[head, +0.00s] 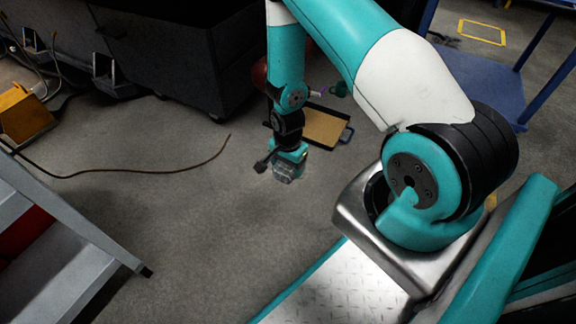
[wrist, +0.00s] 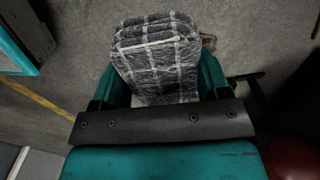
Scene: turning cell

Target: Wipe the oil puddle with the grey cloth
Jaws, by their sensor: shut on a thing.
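The grey cloth (wrist: 158,58) is a folded, checked bundle with pale lines, between the teal fingers of my gripper (wrist: 163,84) in the wrist view. My gripper (head: 285,168) is shut on it. In the head view the cloth (head: 285,178) shows as a small grey piece at the lower end of the arm, low over the concrete floor. I cannot tell whether it touches the floor. I cannot make out the oil puddle in either view; the cloth and gripper hide the floor right under them. A small brownish bit (wrist: 208,42) shows beside the cloth, too unclear to name.
A black-rimmed tray with a tan inside (head: 324,126) lies just behind my gripper. A brown cable (head: 150,172) crosses the floor at left. A dark machine (head: 165,60) stands behind, grey steps (head: 60,245) front left, a blue cart (head: 485,85) back right.

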